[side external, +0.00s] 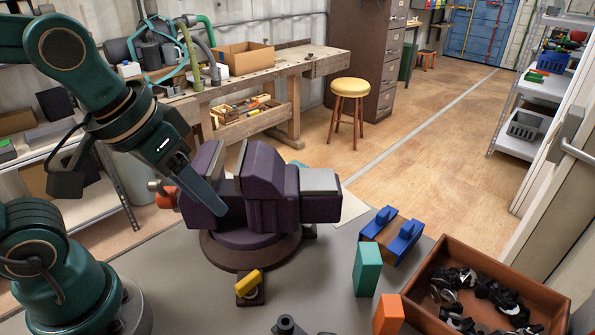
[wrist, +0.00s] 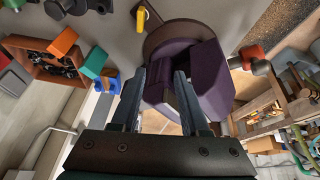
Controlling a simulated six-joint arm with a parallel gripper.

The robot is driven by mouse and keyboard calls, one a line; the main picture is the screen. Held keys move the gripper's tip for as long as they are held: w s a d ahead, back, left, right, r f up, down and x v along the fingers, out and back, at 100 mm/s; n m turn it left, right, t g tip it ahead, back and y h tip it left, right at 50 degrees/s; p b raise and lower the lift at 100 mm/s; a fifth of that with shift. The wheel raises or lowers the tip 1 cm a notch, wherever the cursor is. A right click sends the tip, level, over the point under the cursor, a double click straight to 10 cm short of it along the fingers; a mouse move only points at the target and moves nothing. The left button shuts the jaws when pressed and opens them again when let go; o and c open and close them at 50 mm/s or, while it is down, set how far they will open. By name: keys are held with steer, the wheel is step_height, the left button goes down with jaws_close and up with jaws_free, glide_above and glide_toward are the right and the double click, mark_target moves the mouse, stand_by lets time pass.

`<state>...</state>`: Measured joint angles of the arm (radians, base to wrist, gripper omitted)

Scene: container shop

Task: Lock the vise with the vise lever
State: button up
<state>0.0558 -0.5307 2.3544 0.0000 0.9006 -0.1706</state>
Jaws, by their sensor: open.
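The purple vise (side external: 265,190) stands on a round brown base on the grey table. Its two jaws show a gap between them. A red part with a grey knob (side external: 165,198) sticks out at its left end; it also shows in the wrist view (wrist: 252,52). A yellow handle (side external: 248,283) sits low at the front of the base, and in the wrist view (wrist: 143,17) at the top. I cannot tell which of these is the lever. My gripper (side external: 221,211) is open and empty, its fingers in front of the vise. In the wrist view its fingertips (wrist: 159,74) overlap the purple body; contact is unclear.
A green block (side external: 367,268), an orange block (side external: 388,314) and a blue-and-brown piece (side external: 392,236) stand right of the vise. A brown box (side external: 545,300) with black parts is at the right edge. A wooden workbench (side external: 290,65) stands behind. Grey table is bare around the yellow handle.

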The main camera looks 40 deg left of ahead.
mark_target(247, 278)
steer(key=d+f+g, duration=0.1)
steer(key=f, duration=0.1)
steer(key=w+d+f+g, duration=0.1)
steer(key=d+f, duration=0.1)
steer(key=w+d+f+g, duration=0.1)
steer(key=f+g, duration=0.1)
steer(key=f, duration=0.1)
steer(key=shift+w+d+m, duration=0.15)
steer(key=shift+d+m, duration=0.2)
steer(key=shift+m, duration=0.05)
steer(key=shift+s+d+f+g, duration=0.15)
steer(key=shift+f+g, duration=0.05)
steer(key=shift+f, duration=0.3)
steer(key=shift+s+d+f+g, duration=0.1)
steer(key=shift+s+f+g, duration=0.1)
steer(key=shift+f, duration=2.4)
jaws_close()
